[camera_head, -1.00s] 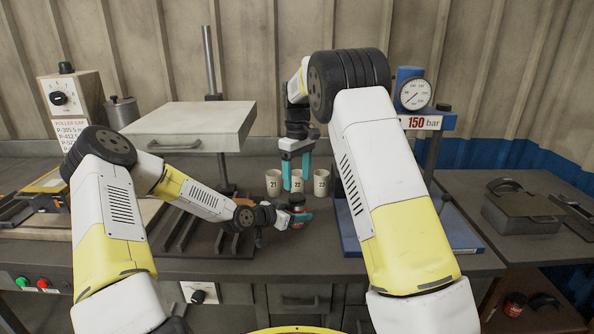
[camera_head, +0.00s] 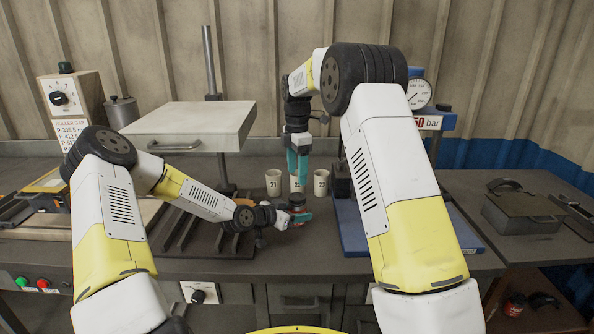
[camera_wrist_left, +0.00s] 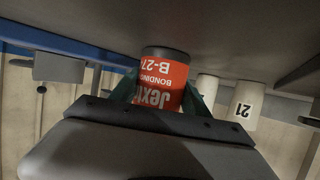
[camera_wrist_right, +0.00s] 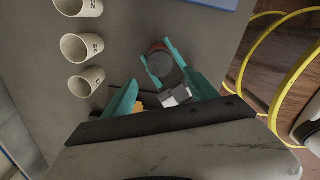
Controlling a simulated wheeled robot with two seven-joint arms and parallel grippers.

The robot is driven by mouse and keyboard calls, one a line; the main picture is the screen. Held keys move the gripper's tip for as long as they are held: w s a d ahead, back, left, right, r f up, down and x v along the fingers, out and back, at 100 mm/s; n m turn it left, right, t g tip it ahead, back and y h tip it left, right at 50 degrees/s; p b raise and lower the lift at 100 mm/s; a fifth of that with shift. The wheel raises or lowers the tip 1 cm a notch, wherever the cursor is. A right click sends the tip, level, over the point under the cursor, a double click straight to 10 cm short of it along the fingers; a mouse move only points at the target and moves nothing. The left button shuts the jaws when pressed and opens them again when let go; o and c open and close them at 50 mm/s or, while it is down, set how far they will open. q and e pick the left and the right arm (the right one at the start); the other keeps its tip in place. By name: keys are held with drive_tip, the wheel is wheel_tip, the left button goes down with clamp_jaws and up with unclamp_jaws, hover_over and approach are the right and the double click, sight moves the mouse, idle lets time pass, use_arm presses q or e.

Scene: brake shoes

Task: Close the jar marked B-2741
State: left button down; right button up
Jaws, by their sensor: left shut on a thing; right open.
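The jar (camera_wrist_left: 163,80) has a red label reading "B-27", "BONDING" and "Jex", the rest cut off. It appears upside down in the left wrist view. My left gripper (camera_head: 298,217) is shut on its sides and holds it over the bench. The jar's dark upper part (camera_head: 297,199) shows in the head view. The right wrist view shows the jar (camera_wrist_right: 163,62) from above; I cannot tell whether the dark round is a lid or an open mouth. My right gripper (camera_head: 298,165) points down above the jar, open, with nothing visible between its fingers.
Cups marked 21 (camera_head: 273,182) and 22 (camera_wrist_right: 82,47), plus another cup (camera_head: 321,183), stand behind the jar. A blue-based press (camera_head: 352,236) is to the right and a slotted rack (camera_head: 180,231) to the left.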

sight(297, 196)
drive_tip(key=shift+f, duration=4)
